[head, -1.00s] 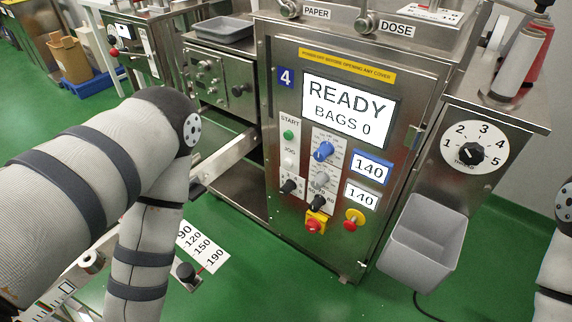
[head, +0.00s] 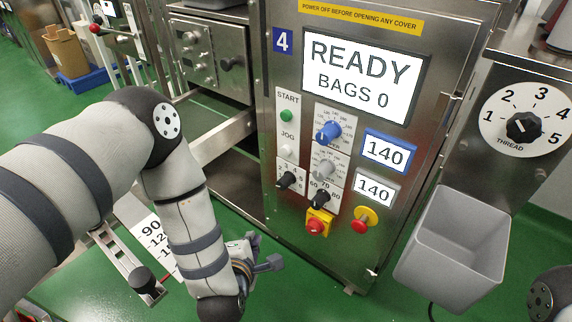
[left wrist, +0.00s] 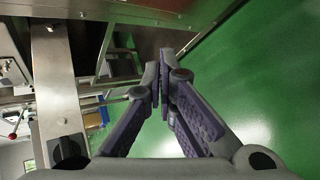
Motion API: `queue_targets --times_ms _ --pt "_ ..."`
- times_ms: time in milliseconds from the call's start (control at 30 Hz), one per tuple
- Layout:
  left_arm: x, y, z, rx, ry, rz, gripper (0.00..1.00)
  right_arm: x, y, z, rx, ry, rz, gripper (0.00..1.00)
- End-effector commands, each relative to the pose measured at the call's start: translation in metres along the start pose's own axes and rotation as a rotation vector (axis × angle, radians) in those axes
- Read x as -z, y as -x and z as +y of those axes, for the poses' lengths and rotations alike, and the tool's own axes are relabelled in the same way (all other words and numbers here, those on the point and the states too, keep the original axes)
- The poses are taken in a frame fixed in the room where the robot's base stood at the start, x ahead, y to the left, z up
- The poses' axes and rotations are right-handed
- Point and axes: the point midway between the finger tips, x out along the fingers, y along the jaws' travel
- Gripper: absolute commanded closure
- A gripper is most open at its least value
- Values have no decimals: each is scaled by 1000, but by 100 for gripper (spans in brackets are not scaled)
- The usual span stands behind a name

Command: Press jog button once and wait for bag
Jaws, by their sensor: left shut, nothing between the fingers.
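The jog button (head: 287,151) is a pale round button under the word JOG on the panel of machine 4, just below the green start button (head: 286,116). The display (head: 362,75) reads READY, BAGS 0. My left gripper (head: 274,263) is low in front of the machine, below and to the left of the panel, apart from the button. In the left wrist view its fingers (left wrist: 160,72) are together with nothing between them. My right gripper is not in view. No bag shows in the grey bin (head: 455,245) at the machine's right.
Several knobs, a blue dial (head: 328,132) and a red stop button (head: 317,224) sit close around the jog button. A metal rail (head: 222,138) and a scale plate (head: 150,238) are near my left arm. Green floor (head: 290,285) is open in front of the machine.

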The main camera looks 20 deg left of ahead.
Motion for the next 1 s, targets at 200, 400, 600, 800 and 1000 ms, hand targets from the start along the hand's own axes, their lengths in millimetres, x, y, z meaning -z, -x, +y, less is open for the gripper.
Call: queue_targets --times_ms 200,400,600,800,1000 --pt "-15 -38 73 -327 512 -23 100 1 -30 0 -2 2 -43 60" --pt "-18 -43 111 -472 737 -67 100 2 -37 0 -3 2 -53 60" --pt "-19 -42 116 -484 757 -73 100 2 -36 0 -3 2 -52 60" --pt "-21 -44 115 -482 754 -73 100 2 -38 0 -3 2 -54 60" --pt "-35 -63 119 -480 752 -72 100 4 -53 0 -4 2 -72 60"
